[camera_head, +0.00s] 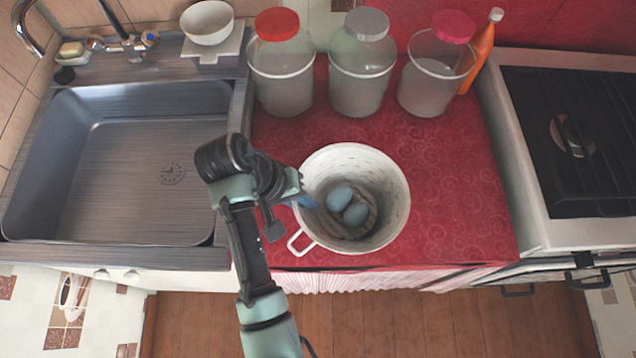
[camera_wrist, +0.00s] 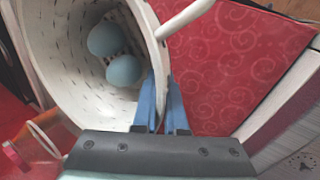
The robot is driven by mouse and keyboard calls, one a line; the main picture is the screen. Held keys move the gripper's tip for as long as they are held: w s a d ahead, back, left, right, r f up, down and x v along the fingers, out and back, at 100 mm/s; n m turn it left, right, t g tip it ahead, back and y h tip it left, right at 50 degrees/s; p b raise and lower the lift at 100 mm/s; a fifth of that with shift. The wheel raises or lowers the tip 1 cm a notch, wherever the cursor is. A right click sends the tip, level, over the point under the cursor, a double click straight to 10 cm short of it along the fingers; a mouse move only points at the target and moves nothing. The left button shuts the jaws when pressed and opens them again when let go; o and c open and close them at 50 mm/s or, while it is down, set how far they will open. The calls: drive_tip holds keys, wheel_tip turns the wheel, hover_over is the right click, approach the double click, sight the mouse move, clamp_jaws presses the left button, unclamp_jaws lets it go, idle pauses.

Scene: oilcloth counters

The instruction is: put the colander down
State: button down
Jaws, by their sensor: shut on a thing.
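My gripper (camera_head: 308,202) comes from the left and is shut on the colander's left rim. In the wrist view the blue fingers (camera_wrist: 166,100) pinch the wall of the colander (camera_wrist: 52,62), with the eggs (camera_wrist: 116,55) beside them. The colander's underside is hidden, so I cannot tell whether it touches the counter.
Three lidded jars (camera_head: 360,62) stand along the back of the red counter (camera_head: 455,170), with an orange bottle (camera_head: 481,52) beside them. A sink (camera_head: 135,160) is at left and a stove (camera_head: 580,140) at right. Counter to the colander's right is clear.

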drive_tip(key=w+a+r+n+t+p, duration=0.2)
drive_tip(key=w+a+r+n, duration=0.2)
drive_tip(key=w+a+n, duration=0.1)
drive_tip(key=shift+y, duration=0.3)
drive_tip(key=f, duration=1)
drive_tip(key=shift+a, duration=0.25)
drive_tip(key=shift+f+b, duration=0.2)
drive_tip(key=shift+b, duration=0.15)
drive_tip(key=c, duration=1)
unclamp_jaws()
